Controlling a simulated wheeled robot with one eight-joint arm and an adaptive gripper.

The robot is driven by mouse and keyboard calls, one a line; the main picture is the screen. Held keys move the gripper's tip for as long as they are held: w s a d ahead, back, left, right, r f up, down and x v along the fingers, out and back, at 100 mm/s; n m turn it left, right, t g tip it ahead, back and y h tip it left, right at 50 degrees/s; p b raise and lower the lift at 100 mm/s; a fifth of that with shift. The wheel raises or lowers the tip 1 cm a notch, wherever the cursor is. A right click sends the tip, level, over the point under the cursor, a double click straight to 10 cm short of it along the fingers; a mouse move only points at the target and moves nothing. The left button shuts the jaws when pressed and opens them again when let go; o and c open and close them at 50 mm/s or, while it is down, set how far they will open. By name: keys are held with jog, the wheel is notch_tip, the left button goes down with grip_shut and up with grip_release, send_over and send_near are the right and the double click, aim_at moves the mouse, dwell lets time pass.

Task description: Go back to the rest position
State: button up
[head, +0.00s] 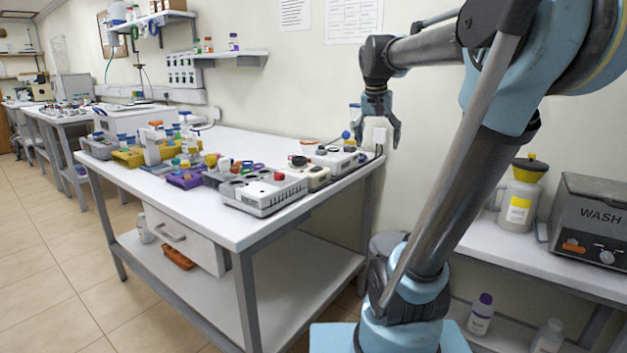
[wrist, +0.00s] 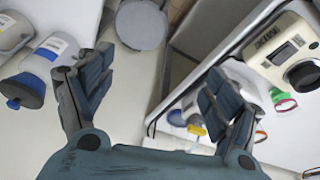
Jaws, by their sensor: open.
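My gripper (head: 378,121) hangs at the end of my raised arm, in front of the wall near the right end of the white workbench (head: 238,232). In the wrist view my gripper (wrist: 155,95) has its two fingers spread wide apart with nothing between them. It is open and empty, apart from the things on the bench. My arm runs from its base at the lower middle right of the head view up and over to the left.
The bench carries a grey device with buttons (head: 262,192), a yellow rack (head: 130,158) and a purple tray (head: 187,180). On the right are a WASH unit (head: 592,215) and a yellow-capped bottle (head: 521,200). A round grey bin (wrist: 141,24) stands below. Floor is free at left.

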jog(key=s+f+n+y, duration=0.1)
jog(key=s+f+n, duration=0.3)
jog(key=s+f, duration=1.9)
notch_tip(320, 180, down, 4)
jog(key=shift+a+r+g+y, duration=0.15)
jog(key=shift+a+g+y, duration=0.15)
jog(key=shift+a+g, duration=0.1)
